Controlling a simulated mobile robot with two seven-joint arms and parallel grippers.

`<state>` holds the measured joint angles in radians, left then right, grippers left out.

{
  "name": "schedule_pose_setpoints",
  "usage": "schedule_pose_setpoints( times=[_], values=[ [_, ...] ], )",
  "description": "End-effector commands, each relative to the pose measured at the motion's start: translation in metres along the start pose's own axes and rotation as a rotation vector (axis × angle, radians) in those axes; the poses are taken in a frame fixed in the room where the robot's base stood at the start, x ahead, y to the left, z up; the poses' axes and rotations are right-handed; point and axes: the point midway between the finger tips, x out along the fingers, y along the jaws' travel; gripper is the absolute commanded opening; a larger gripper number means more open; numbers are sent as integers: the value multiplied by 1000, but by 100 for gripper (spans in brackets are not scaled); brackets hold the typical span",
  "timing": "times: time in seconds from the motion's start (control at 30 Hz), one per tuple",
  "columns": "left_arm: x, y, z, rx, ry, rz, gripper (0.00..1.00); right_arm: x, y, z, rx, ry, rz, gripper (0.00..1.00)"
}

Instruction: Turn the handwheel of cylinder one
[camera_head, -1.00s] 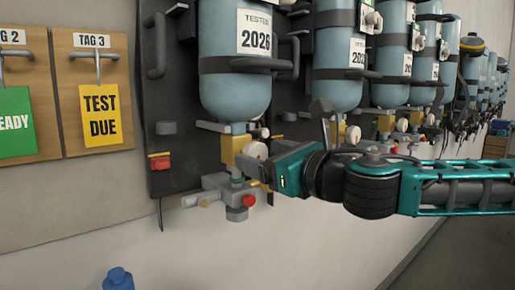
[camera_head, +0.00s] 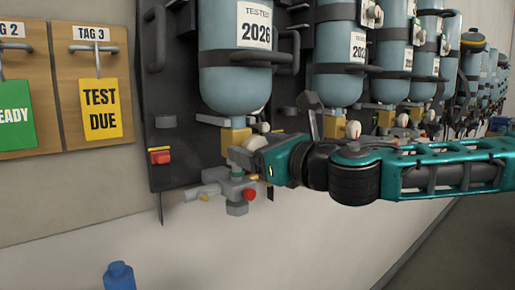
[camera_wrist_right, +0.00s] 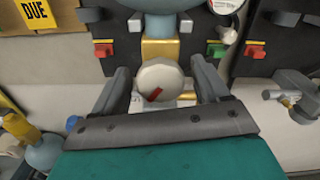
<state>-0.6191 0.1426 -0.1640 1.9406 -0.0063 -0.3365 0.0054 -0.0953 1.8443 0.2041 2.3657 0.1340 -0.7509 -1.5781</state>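Cylinder one (camera_head: 235,90) is the nearest blue cylinder, tagged "TESTED 2026", strapped upright to a dark wall panel. A brass valve block sits beneath it. Its handwheel (camera_head: 255,142) is a pale round knob, partly covered by my right gripper (camera_head: 255,160) in the head view. In the right wrist view the handwheel (camera_wrist_right: 158,82) faces me, with a red mark low on its face. My right gripper (camera_wrist_right: 162,88) is open, one dark finger on each side of the handwheel, with a visible gap on both sides. My left gripper is not in view.
A grey fitting with a red knob (camera_head: 249,194) hangs just below the gripper. More cylinders (camera_head: 340,60) line the wall to the right. Tag boards (camera_head: 95,140), one reading "TEST DUE", hang on the left. A blue bottle (camera_head: 119,277) is at the bottom.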

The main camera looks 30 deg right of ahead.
Motion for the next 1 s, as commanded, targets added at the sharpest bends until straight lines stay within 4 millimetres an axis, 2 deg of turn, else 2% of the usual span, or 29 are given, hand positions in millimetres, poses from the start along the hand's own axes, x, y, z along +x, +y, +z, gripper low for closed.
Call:
schedule_pose_setpoints(
  times=[0.07, 0.53, 1.0],
  values=[
    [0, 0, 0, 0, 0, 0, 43, 0, 0, 0, 0, 0, 0, 66],
    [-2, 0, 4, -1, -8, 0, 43, 0, 0, 0, 0, 0, 0, 22],
    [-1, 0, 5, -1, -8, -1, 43, 0, 0, 1, 48, -3, -1, 21]
  ],
)
